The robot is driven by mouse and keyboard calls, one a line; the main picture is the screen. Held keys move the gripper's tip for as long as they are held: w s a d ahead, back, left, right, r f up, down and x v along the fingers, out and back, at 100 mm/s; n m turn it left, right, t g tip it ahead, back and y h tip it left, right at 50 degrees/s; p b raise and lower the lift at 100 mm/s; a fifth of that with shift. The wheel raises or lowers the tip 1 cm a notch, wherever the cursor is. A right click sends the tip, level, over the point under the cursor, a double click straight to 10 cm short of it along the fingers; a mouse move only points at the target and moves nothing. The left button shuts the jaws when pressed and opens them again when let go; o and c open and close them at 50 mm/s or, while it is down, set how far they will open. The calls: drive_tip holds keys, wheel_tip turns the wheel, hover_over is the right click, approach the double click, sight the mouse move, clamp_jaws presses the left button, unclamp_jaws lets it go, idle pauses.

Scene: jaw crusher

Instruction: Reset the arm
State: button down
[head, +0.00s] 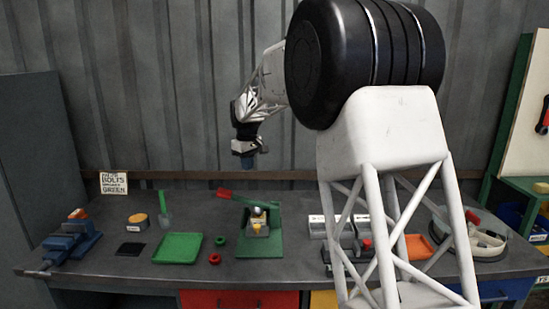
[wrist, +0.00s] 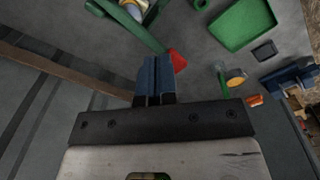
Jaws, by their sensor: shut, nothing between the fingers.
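My arm reaches up from the right side, and my gripper (head: 247,161) hangs in the air above the back of the bench. In the wrist view the two blue fingers (wrist: 155,80) are together with nothing between them. Below it, the jaw crusher (head: 257,225) stands on a green base, with a red-handled lever (head: 238,195) extending to its left. My gripper is clear of the bench and touches nothing.
A corrugated wall stands behind. The air around my gripper is free.

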drive_tip(key=s+d+r+m, duration=0.2)
drive_tip(key=s+d, duration=0.4)
drive_tip(key=s, duration=0.3)
drive_tip(key=s+d+r+m+t, duration=0.1)
drive_tip(key=s+d+r, duration=0.2)
drive_tip(key=s+d, duration=0.45)
drive_tip(key=s+d+r+m, duration=0.2)
drive_tip(key=s+d, duration=0.3)
drive_tip(key=s, duration=0.6)
drive_tip(key=s+d+f+m, duration=0.1)
drive_tip(key=s+d+f, duration=0.2)
drive_tip(key=s, duration=0.7)
drive_tip(key=s+d+f+m, duration=0.2)
drive_tip(key=s+d+f, duration=0.1)
drive_tip(key=s, duration=0.8)
drive_tip(key=s+d+f+m+t, duration=0.1)
drive_tip(key=s+d+f+m, duration=0.1)
drive_tip(key=s, duration=0.9)
wheel_tip(320, 180, down, 3)
drive_tip(key=shift+d+r, duration=0.15)
drive_tip(key=shift+d, duration=0.6)
drive_tip(key=c, duration=1.8)
unclamp_jaws()
drive_tip(key=shift+w, duration=0.1)
